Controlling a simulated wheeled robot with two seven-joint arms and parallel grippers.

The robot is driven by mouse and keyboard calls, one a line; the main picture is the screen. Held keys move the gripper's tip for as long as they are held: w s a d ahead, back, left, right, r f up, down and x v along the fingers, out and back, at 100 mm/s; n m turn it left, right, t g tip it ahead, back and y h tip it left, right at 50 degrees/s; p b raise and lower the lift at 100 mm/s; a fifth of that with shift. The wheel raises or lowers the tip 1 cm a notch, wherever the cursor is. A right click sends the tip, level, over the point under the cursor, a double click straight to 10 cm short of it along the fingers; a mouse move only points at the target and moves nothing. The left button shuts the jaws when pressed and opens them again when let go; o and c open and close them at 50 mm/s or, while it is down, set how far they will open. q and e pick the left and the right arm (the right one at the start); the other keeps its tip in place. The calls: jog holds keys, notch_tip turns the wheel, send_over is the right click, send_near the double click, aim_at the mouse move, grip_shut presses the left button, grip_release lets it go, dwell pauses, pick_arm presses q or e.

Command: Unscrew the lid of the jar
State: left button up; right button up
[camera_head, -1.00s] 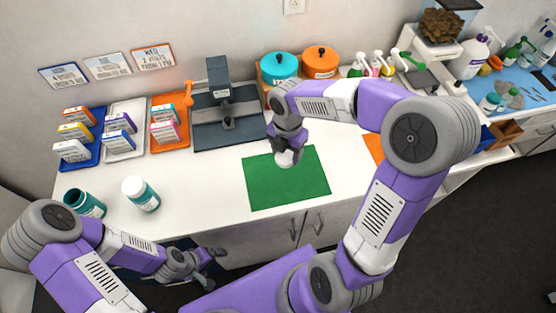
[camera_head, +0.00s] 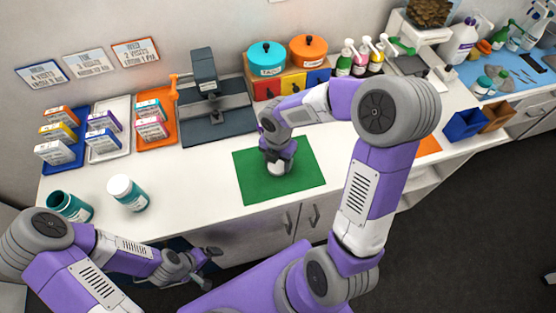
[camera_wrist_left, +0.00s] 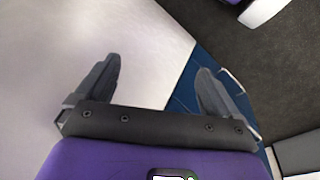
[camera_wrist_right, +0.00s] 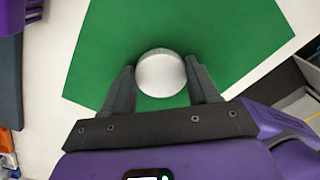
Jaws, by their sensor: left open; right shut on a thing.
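A teal jar (camera_head: 68,206) with a dark open mouth and no lid stands at the left front of the counter. A second teal jar (camera_head: 127,193) with a white lid stands to its right. My right gripper (camera_head: 277,163) is shut on a white round lid (camera_wrist_right: 160,73) over the green mat (camera_head: 305,178). From these views I cannot tell whether the lid touches the mat, and its underside is hidden. My left gripper (camera_head: 204,266) is open and empty off the counter's front edge, and it also shows in the left wrist view (camera_wrist_left: 160,85).
Boxes stand in blue, white and orange trays (camera_head: 170,135) at the back left. A dark press-like device (camera_head: 205,75) stands on a grey board. Pots (camera_head: 266,58) and pump bottles stand behind the mat. The counter between the jars and the mat is clear.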

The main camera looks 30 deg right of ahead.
aim_at(278, 163)
jog(key=shift+f, duration=0.2)
jog(key=o, duration=1.2)
jog(key=shift+c, duration=0.2)
notch_tip(278, 163, up, 12)
jog(key=p, duration=0.3)
jog(key=shift+r, duration=0.25)
